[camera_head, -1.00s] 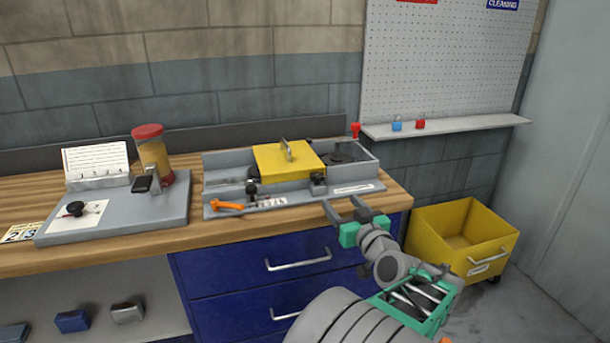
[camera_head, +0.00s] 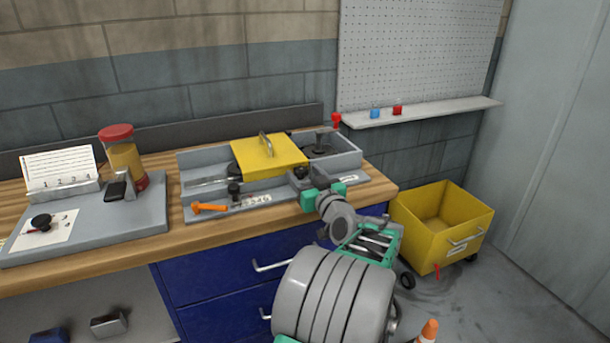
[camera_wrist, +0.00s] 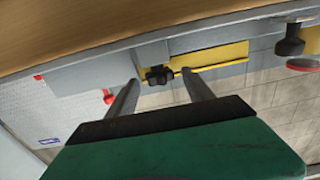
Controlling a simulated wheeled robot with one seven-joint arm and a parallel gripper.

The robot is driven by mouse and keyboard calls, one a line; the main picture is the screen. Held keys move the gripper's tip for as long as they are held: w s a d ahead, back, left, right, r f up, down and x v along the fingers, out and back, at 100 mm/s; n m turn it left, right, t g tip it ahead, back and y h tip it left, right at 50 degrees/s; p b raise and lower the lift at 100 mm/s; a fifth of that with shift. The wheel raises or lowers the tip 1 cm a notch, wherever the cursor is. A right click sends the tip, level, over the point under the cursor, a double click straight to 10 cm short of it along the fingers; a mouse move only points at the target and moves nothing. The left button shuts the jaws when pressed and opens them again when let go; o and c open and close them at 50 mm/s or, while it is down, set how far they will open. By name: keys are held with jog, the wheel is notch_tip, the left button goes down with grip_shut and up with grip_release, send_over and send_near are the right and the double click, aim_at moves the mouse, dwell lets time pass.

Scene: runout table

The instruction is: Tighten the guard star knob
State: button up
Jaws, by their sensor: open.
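The black star knob (camera_head: 301,172) sits at the front right edge of the yellow guard (camera_head: 268,158) on the grey machine bed. It also shows in the wrist view (camera_wrist: 159,76), lying between my two fingertips in the picture. My gripper (camera_head: 310,181) is open with its fingers pointing at the knob from the front. Whether the fingers are level with the knob or still short of it, I cannot tell. The yellow guard shows as a strip behind the knob in the wrist view (camera_wrist: 215,58).
An orange lever (camera_head: 209,208) and a black knob (camera_head: 234,190) stand along the bed's front left. Another black knob (camera_head: 320,142) stands behind, right of the guard. A grey plate (camera_head: 100,222) with a red-lidded jar (camera_head: 125,160) lies left. A yellow bin (camera_head: 440,220) stands right on the floor.

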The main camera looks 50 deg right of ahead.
grip_shut()
dwell(0.5)
